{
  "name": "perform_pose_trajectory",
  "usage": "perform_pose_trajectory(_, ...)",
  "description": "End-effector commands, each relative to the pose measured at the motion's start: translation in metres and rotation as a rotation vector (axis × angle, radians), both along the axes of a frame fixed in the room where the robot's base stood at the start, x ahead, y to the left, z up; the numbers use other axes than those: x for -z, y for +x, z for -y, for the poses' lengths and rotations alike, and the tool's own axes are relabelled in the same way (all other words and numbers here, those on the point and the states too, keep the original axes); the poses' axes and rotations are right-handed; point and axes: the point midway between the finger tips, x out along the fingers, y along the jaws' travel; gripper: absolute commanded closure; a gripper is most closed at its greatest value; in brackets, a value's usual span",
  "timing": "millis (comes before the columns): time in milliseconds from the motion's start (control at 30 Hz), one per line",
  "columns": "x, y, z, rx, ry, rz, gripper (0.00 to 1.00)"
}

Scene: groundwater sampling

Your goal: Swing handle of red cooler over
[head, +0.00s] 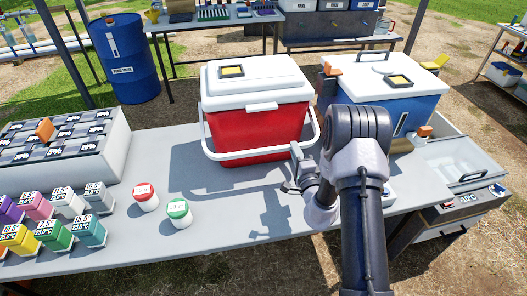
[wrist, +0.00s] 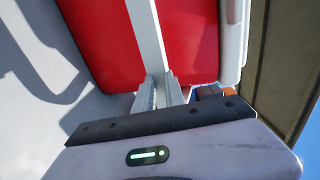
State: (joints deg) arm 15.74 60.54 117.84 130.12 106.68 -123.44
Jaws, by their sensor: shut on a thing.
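The red cooler (head: 258,122) with a white lid (head: 257,80) stands on the grey table, its lid shut. Its white handle (head: 240,155) is swung down across the front, low near the table. My gripper (head: 295,160) is at the right part of the handle's front bar and shut on it. In the wrist view the white handle bar (wrist: 146,35) runs down between my gripper's fingers (wrist: 160,92), with the cooler's red front (wrist: 100,35) behind it. The contact itself is small in the head view.
A blue cooler (head: 405,108) with a white lid stands close on the right. Two small jars with red (head: 145,197) and green (head: 179,213) lids, several coloured bottles and a white rack (head: 115,150) are at the left. The table between jars and cooler is clear.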

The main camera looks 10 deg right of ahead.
Motion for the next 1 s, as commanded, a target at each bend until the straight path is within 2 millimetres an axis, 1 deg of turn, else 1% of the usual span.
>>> perform_pose_trajectory(33, -0.019, 0.000, 0.000, 0.000, -0.001, -0.005, 1.00)
perform_pose_trajectory(667, -0.102, -0.011, 0.000, -0.001, -0.001, -0.147, 1.00)
perform_pose_trajectory(800, -0.109, -0.013, 0.000, -0.001, -0.001, -0.169, 1.00)
perform_pose_trajectory(1000, -0.106, -0.013, 0.000, 0.000, -0.001, -0.174, 1.00)
